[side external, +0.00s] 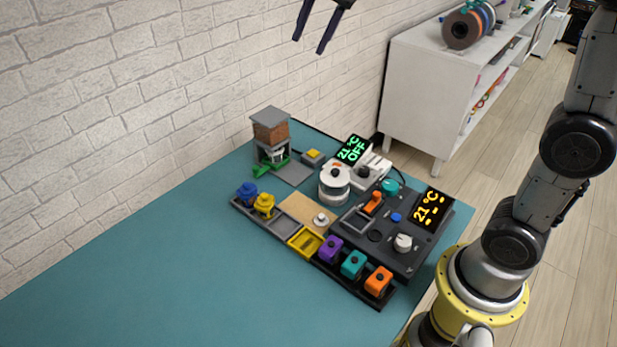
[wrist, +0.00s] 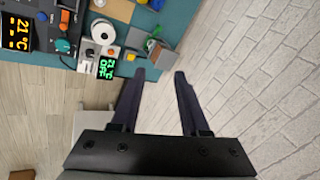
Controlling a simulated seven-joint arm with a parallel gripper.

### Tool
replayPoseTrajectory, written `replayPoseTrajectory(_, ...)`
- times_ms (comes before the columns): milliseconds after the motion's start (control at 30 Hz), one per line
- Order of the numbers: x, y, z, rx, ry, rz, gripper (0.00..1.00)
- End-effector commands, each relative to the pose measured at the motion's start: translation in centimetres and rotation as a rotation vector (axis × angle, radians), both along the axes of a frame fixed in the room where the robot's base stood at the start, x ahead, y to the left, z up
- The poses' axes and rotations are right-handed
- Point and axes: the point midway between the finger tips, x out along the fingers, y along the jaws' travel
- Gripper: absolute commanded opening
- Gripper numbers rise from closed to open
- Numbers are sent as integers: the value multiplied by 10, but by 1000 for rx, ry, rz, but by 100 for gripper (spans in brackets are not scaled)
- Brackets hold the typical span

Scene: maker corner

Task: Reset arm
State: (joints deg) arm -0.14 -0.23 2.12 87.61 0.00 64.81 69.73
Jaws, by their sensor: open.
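My gripper (side external: 322,27) is open and empty, high above the table near the brick wall in the side view. In the wrist view its two dark fingers (wrist: 160,75) are spread apart with nothing between them. The teal table (side external: 150,265) lies well below it. On the table are a dark control panel (side external: 375,237) with a yellow 21 °C display (side external: 431,208), and a white unit with a green display (side external: 354,149) reading 21 °C OFF. These also show at the upper left of the wrist view, the green display (wrist: 107,68) nearest the fingers.
A tray holds purple (side external: 330,248), teal (side external: 352,264) and orange (side external: 378,281) blocks, beside a yellow bin (side external: 304,242). Blue (side external: 247,193) and yellow (side external: 264,205) knobbed pieces stand left. A small brick-topped tower (side external: 270,130) stands at the back. The table's left part is clear. A white shelf (side external: 430,90) stands behind.

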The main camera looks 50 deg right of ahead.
Motion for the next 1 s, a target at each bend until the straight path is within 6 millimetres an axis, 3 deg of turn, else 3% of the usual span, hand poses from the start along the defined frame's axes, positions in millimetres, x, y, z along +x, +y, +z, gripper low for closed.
replayPoseTrajectory(33, -25, 0, 6, -21, -21, 42, 45)
replayPoseTrajectory(267, -122, -1, 0, -144, -81, 270, 45)
replayPoseTrajectory(400, -177, -1, -26, -239, -102, 435, 45)
replayPoseTrajectory(600, -237, -1, -83, -381, -92, 701, 45)
replayPoseTrajectory(700, -253, -1, -113, -439, -57, 843, 45)
replayPoseTrajectory(800, -259, -1, -131, -481, -27, 960, 45)
replayPoseTrajectory(1000, -256, -1, -130, -548, -39, 1076, 45)
